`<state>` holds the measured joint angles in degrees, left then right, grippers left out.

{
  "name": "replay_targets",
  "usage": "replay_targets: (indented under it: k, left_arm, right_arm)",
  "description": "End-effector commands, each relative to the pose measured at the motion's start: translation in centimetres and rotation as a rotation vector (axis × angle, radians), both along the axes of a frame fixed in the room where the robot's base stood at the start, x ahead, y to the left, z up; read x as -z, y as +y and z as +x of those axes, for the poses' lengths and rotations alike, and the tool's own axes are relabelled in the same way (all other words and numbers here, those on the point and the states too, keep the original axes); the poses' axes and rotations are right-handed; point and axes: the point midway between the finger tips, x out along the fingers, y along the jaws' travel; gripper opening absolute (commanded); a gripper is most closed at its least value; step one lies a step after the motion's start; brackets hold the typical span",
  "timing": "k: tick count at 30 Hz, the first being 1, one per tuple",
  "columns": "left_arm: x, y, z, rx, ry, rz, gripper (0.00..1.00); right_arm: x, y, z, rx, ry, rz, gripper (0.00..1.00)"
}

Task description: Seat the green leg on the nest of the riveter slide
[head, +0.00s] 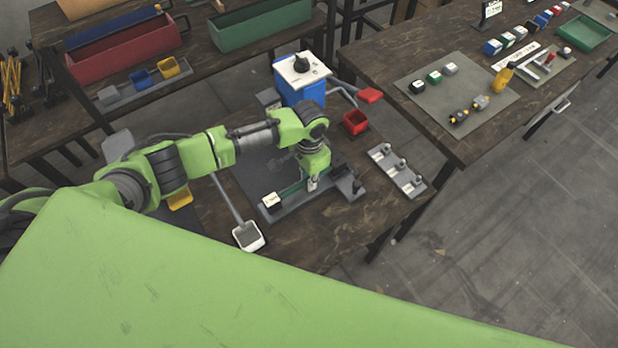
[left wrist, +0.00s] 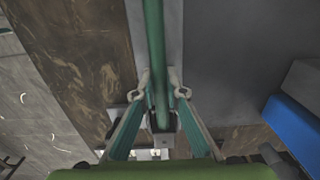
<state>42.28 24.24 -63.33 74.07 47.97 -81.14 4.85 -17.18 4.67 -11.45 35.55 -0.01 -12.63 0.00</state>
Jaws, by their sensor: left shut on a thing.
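My left gripper (head: 313,184) points down over the front of the middle table and is shut on the green leg (head: 291,190). In the left wrist view the green leg (left wrist: 153,50) runs lengthwise between the fingers (left wrist: 161,95). In the head view the leg lies along the grey riveter slide (head: 287,207), which has a white-labelled block (head: 271,200) at its left end. I cannot tell whether the leg touches the nest; the gripper hides part of it. My right gripper is not in view.
A blue riveter box (head: 302,88) with a red-ended lever (head: 369,95) stands behind. A red bin (head: 355,123) and a grey plate with several small parts (head: 397,171) are to the right. A white-rimmed pad (head: 248,237) is front left. The table's front edge is close.

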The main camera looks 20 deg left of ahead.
Motion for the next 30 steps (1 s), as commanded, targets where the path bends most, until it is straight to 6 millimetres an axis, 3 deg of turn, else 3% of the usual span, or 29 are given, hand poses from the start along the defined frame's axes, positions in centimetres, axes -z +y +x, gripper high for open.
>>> replay_targets:
  k: [13,14,15,16,26,30]
  left_arm:
    - [0.4,0.0,0.0,0.0,-0.001,-0.001,0.0]
    - [0.4,0.0,0.0,0.0,-0.001,-0.001,0.17]
    - [0.4,0.0,0.0,0.0,-0.001,-0.001,0.27]
    - [0.4,0.0,0.0,0.0,-0.001,-0.001,0.31]
    - [0.4,0.0,0.0,0.0,0.0,0.0,0.31]
    - [-0.8,-0.1,0.0,0.002,-0.002,-0.002,0.31]
  right_arm:
    - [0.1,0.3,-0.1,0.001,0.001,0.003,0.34]
    - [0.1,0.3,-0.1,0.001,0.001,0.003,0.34]
    - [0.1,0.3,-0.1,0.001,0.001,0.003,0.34]
    - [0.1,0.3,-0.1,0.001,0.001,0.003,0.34]
    - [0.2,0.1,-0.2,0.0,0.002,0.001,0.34]
    - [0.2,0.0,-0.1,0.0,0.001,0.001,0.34]
